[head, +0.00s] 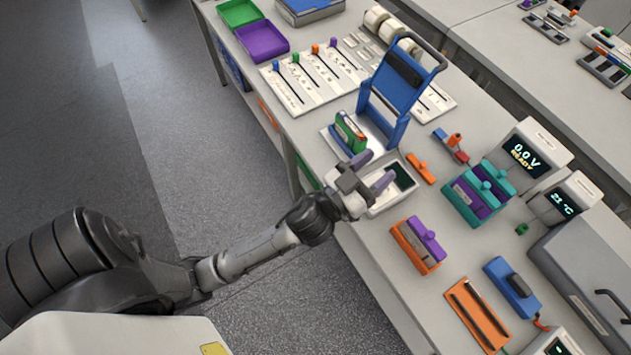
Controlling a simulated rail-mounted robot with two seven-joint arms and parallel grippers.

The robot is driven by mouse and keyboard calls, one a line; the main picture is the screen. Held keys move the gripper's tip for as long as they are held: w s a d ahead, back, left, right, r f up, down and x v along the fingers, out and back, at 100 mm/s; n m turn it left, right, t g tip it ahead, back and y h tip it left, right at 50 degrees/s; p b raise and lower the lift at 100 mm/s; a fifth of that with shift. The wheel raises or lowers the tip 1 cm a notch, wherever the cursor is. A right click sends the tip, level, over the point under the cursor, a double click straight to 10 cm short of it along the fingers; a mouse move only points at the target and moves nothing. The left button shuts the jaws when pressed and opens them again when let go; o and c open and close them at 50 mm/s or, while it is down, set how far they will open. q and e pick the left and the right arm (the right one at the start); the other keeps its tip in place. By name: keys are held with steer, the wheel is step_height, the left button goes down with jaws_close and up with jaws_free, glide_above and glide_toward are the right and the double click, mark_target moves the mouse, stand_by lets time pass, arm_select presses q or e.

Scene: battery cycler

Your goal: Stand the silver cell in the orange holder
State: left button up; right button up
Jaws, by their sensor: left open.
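The orange holder (405,243) stands on the bench below and right of my left gripper, with a purple piece (428,240) at its top. My left gripper (374,170) is open, its two fingers apart over or beside a white tray-like unit (392,200) with a dark green panel (403,176). I see nothing held between the fingers. I cannot pick out the silver cell with certainty; the gripper hides part of the white unit. My right gripper is not in view.
A blue upright frame (399,88) stands behind the gripper, with a green block (350,132) at its foot. A teal and purple holder (478,193) and a display reading READY (527,152) are to the right. An orange tray (477,314) lies in front.

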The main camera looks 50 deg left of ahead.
arm_select(q)
steer(key=s+a+f+n+g+y, duration=0.1)
steer(key=s+a+f+g+y, duration=0.15)
steer(key=f, duration=0.25)
steer(key=s+a+f+n+g+y, duration=0.1)
steer(key=s+a+f+g, duration=0.15)
steer(key=f+g, duration=0.2)
steer(key=s+f+m+g+h, duration=0.1)
steer(key=s+f+m+g, duration=0.1)
steer(key=s+f+g, duration=0.3)
steer(key=s+f+m+g+h, duration=0.1)
steer(key=s+f+g, duration=0.4)
steer(key=s, duration=0.8)
steer(key=shift+s+f+m, duration=0.4)
steer(key=shift+m, duration=0.1)
step_height(320, 180, up, 26)
steer(key=p, duration=2.6)
steer(key=shift+r, duration=0.25)
